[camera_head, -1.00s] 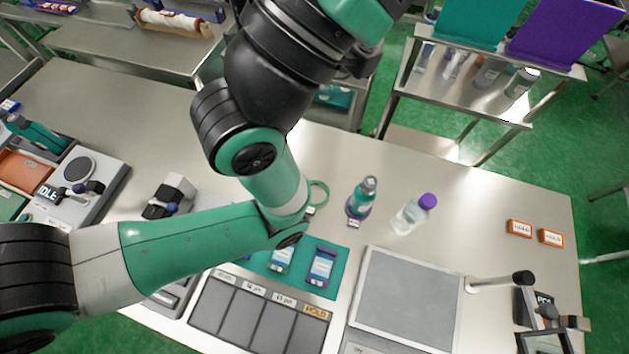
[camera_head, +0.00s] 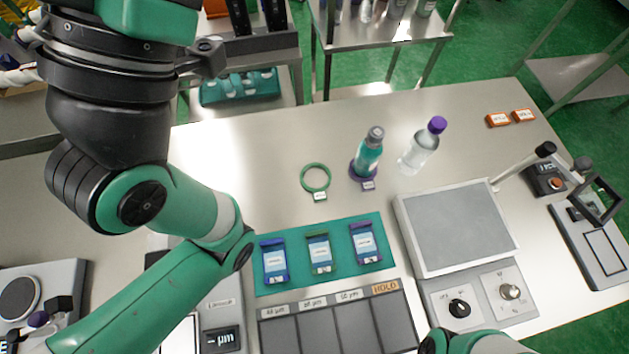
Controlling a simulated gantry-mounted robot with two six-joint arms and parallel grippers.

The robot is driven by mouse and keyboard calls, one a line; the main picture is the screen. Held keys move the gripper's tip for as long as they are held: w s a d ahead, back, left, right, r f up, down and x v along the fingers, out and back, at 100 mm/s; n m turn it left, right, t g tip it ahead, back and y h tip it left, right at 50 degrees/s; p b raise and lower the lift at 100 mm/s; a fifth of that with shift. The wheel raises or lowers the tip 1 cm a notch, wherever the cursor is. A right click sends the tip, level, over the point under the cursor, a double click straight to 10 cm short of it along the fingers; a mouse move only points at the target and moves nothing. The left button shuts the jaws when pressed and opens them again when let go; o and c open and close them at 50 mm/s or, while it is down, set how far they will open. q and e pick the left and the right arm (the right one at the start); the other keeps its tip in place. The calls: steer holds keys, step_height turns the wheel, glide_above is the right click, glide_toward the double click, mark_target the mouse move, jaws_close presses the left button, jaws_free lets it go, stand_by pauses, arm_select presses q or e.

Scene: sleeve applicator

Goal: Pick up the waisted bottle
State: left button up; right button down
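Two bottles stand upright near the far edge of the steel table. One is teal with a grey cap (camera_head: 369,150) and stands at a purple ring with a small tag (camera_head: 366,180). To its right is a clear bottle with a purple cap (camera_head: 420,147). I cannot tell for certain from this view which one is waisted. My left arm crosses the left side, but its gripper is not visible. A green part of my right arm shows at the bottom edge, with its gripper out of view. Nothing of mine touches either bottle.
A green ring (camera_head: 316,178) lies left of the bottles. A teal mat (camera_head: 378,232) carries three labelled packs. A grey-topped unit (camera_head: 457,228) and control panel (camera_head: 470,302) stand at right. Slots (camera_head: 335,330) line the front.

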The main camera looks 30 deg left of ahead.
steer(key=c, duration=1.6)
jaws_free()
jaws_free()
